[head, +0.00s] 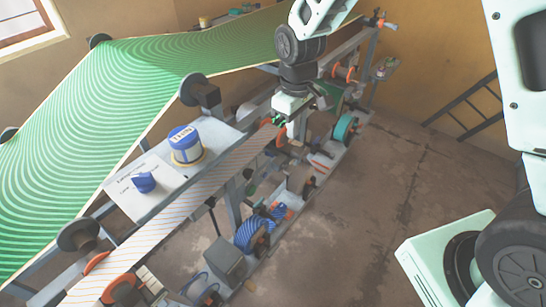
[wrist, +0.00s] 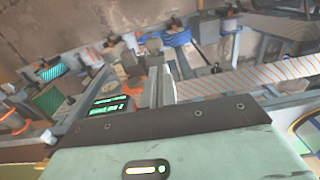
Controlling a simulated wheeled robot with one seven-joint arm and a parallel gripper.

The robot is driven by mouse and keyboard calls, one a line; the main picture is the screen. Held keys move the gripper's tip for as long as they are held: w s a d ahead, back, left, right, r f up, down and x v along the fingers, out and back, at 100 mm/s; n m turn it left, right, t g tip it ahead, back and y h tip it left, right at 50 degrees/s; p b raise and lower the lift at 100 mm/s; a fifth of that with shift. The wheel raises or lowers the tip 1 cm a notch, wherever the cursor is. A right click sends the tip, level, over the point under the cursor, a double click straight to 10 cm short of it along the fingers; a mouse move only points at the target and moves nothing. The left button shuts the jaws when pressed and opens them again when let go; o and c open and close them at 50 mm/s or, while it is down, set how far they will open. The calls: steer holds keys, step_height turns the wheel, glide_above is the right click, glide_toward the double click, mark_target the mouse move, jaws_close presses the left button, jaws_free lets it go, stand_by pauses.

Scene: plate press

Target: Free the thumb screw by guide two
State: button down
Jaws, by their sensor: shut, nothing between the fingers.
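My gripper (head: 300,130) is over the far half of the machine's frame, close to the orange-striped web. In the wrist view its grey fingers (wrist: 158,80) are together with nothing between them. Orange-rimmed rollers or guides lie just beyond the fingers, one of them an orange part (wrist: 130,88) to their left. I cannot tell which guide is number two, and no thumb screw can be made out for certain. My gripper and wrist hide part of the frame below them.
A wide green-striped web (head: 130,95) fills the left. A blue-striped roll (head: 255,232) sits low on the frame. Bare floor (head: 390,180) is to the right.

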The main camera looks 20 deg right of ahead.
steer(key=p, duration=0.5)
glide_toward(288, 171)
step_height(288, 171, down, 7)
steer(key=shift+r, duration=0.1)
steer(key=shift+h+b, duration=0.3)
steer(key=shift+a, duration=0.1)
stand_by(0.4)
